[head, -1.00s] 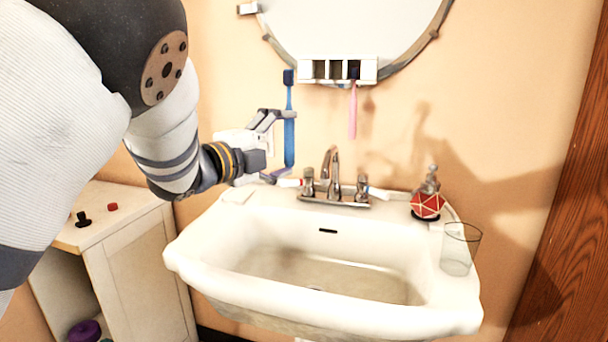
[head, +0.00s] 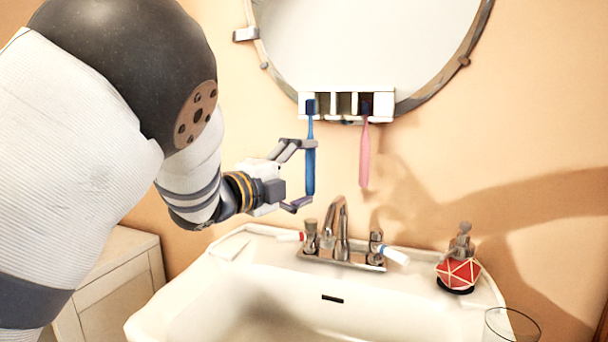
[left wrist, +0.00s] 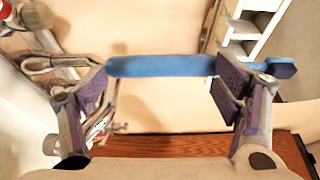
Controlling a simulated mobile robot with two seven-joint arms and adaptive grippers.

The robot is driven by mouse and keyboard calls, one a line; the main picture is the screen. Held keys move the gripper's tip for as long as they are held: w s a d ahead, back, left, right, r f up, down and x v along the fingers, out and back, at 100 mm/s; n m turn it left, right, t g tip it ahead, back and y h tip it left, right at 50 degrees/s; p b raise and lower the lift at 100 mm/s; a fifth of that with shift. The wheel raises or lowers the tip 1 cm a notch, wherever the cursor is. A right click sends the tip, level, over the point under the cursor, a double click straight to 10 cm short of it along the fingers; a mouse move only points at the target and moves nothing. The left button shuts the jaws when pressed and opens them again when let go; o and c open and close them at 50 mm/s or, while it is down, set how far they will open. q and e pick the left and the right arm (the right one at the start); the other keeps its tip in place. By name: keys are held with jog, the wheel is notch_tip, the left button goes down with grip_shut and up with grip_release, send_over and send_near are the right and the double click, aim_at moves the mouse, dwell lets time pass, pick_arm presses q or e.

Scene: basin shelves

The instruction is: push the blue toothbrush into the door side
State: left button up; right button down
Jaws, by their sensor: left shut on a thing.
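The blue toothbrush (head: 310,165) is upright in the head view, head up. My left gripper (head: 311,172) is shut on it, one finger high on the handle and one near its lower end. In the left wrist view the toothbrush (left wrist: 160,66) spans both fingers (left wrist: 165,78), its head beyond the right one. The white holder (head: 347,119) under the mirror has several open slots. The blue head overlaps the leftmost slot; I cannot tell whether it is inside or in front. A pink toothbrush (head: 365,158) hangs in the right part of the holder. My right gripper is not in view.
The round mirror (head: 365,45) is above the holder. The wall between the toothbrushes is clear.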

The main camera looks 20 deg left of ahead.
pick_arm(q)
jog(key=shift+r, duration=0.15)
jog(key=w+b, duration=0.1)
jog(key=w, duration=0.5)
jog(key=shift+f, duration=0.25)
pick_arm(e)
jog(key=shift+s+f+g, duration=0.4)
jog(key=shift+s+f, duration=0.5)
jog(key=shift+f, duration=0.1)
pick_arm(q)
jog(key=shift+w, duration=0.1)
jog(key=shift+w+d, duration=0.1)
jog(key=shift+w, duration=0.35)
jog(key=shift+w, duration=0.15)
jog(key=shift+w, duration=0.45)
